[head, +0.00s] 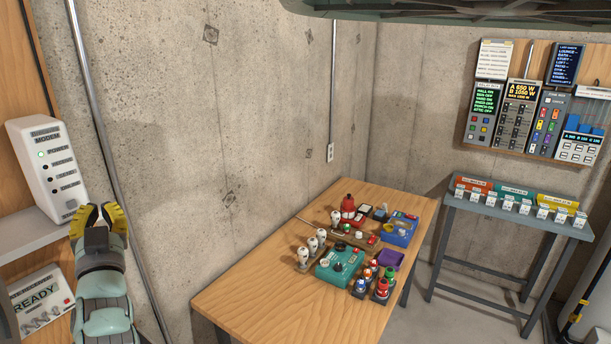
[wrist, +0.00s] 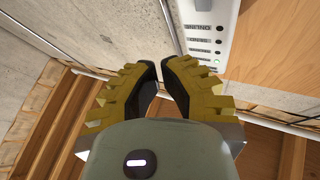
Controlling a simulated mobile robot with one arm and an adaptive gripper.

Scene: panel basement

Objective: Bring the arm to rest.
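My gripper (head: 98,212) is at the left of the head view, in front of the wall and just right of the white modem box. Its yellow, dark-padded fingers point up there. In the wrist view, the two fingertips (wrist: 160,66) lean towards each other with a narrow gap between them. Nothing shows between the fingers. The arm behind the gripper runs down out of the head view at the lower left.
The modem (head: 47,170) stands on a shelf (head: 36,233) close beside my gripper; it also shows in the wrist view (wrist: 207,35). A metal conduit (head: 112,160) runs down the wall. A wooden table (head: 262,290) with small devices stands right. Behind it is a grey stand (head: 505,221).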

